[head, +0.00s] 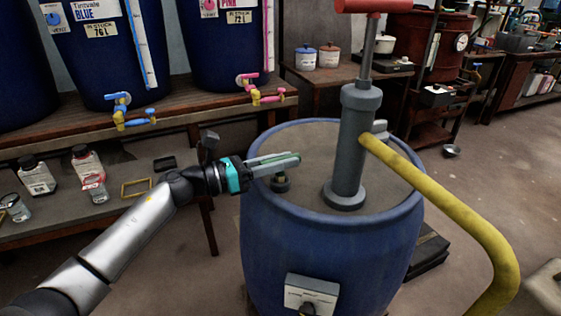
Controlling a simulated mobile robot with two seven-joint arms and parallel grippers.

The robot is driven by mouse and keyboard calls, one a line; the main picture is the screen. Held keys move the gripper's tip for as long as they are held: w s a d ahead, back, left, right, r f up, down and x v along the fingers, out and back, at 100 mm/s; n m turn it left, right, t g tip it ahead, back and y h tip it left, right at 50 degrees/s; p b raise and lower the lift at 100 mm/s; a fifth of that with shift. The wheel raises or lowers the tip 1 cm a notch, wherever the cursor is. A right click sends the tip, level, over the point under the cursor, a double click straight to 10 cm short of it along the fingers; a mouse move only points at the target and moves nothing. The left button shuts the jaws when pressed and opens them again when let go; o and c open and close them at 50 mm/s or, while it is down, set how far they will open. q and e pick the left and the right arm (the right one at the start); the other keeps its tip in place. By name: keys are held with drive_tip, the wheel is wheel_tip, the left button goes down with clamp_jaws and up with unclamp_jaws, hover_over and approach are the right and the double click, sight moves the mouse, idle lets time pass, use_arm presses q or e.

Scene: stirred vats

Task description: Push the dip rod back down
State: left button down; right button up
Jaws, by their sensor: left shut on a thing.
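My left gripper (292,159) reaches in from the left over the lid of a blue drum (325,255). Its fingers are shut on the dip rod, near the left side of the lid. The fingers hide most of the rod. A short dark green piece (281,184) at the rod's place shows just below the fingers, standing on the lid. How far the rod stands out of the drum cannot be told. My right gripper is not in view.
A grey hand pump (352,150) with a red handle (370,5) rises from the lid, right of my gripper. A yellow hose (440,200) curves down to the right. Blue vats with taps stand on a bench behind. Bottles (88,172) sit on a low shelf at left.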

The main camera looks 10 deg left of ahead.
use_arm(q)
drive_tip(key=shift+d+f, duration=0.2)
drive_tip(key=shift+f, duration=0.05)
drive_tip(key=c, duration=1.2)
unclamp_jaws()
drive_tip(key=shift+o, duration=1)
drive_tip(key=shift+w+d+f, duration=0.1)
drive_tip(key=o, duration=0.3)
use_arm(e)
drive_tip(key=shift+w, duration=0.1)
use_arm(q)
drive_tip(key=shift+a, duration=0.3)
drive_tip(key=p+v, duration=0.1)
drive_tip(key=v, duration=1.4)
drive_tip(key=shift+d+p, duration=0.1)
drive_tip(key=shift+p, duration=0.3)
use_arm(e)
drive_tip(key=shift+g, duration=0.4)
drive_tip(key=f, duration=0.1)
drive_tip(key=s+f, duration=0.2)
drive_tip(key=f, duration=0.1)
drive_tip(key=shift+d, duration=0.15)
